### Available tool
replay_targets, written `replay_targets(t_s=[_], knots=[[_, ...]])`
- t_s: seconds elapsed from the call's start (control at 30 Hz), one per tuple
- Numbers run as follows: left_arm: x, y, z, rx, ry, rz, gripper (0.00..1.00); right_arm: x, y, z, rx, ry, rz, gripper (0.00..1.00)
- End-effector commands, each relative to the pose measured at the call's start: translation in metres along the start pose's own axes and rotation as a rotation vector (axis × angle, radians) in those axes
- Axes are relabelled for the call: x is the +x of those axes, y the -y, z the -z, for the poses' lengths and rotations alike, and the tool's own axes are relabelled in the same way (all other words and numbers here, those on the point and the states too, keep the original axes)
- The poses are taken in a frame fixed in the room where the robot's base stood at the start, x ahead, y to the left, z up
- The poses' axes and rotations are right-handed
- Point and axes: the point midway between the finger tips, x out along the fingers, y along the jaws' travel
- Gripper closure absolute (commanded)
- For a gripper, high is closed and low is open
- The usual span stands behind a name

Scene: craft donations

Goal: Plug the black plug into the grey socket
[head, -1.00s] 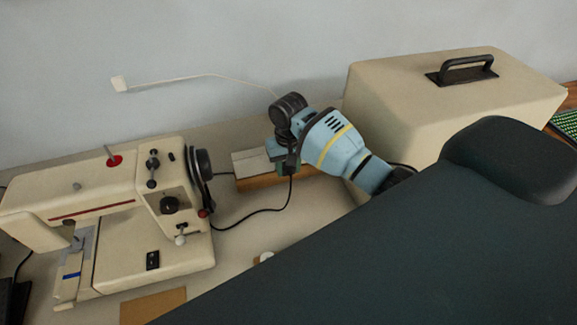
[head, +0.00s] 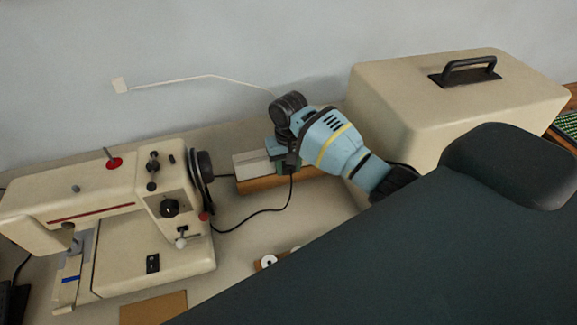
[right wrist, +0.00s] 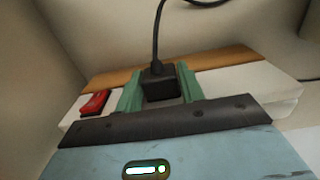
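The black plug (right wrist: 160,86) is between the green fingers of my right gripper (right wrist: 161,90), which touch it on both sides in the right wrist view. In the head view the plug (head: 291,162) shows dark beside my right gripper (head: 281,156), its cord hanging down. Below lies a pale socket strip (right wrist: 240,86) with a red switch (right wrist: 95,103), on a wooden block; it also shows in the head view (head: 251,164). The plug covers the strip's middle, so its prongs and the socket opening are hidden. I cannot tell whether it is seated. My left gripper is not in view.
A cream sewing machine (head: 150,225) stands to the left, with the black cord (head: 255,212) running to it. A large beige case (head: 440,110) with a black handle stands close on the right. Small spools (head: 268,261) lie near my arm. A pale cord (head: 190,79) crosses the wall.

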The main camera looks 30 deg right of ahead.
Motion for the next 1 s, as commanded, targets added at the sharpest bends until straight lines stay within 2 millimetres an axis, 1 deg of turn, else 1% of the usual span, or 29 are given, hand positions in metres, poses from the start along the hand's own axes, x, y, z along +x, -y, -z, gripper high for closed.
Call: replay_targets(t_s=[0.03,0.1,0.17,0.5,0.57,0.7,0.9,1.0], knots=[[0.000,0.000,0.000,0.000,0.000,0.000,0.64,0.000,0.000,0.000,0.000,-0.001,0.000,0.55],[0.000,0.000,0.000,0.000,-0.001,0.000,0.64,0.000,0.000,0.000,0.000,-0.001,0.000,0.46],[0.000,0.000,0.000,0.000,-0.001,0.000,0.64,0.000,0.000,0.000,0.000,-0.001,0.000,0.39],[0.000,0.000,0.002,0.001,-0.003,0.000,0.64,-0.002,0.000,0.000,0.000,-0.001,0.000,0.39],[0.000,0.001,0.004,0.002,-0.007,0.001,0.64,-0.009,0.000,0.001,0.000,-0.003,0.001,0.39],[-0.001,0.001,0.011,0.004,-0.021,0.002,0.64,-0.032,0.000,0.001,0.000,-0.009,0.002,0.39],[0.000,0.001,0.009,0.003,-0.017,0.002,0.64,-0.061,0.000,0.001,0.000,-0.004,0.001,0.39],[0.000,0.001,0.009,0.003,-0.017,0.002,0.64,-0.071,0.000,0.000,0.000,-0.002,0.001,0.39]])
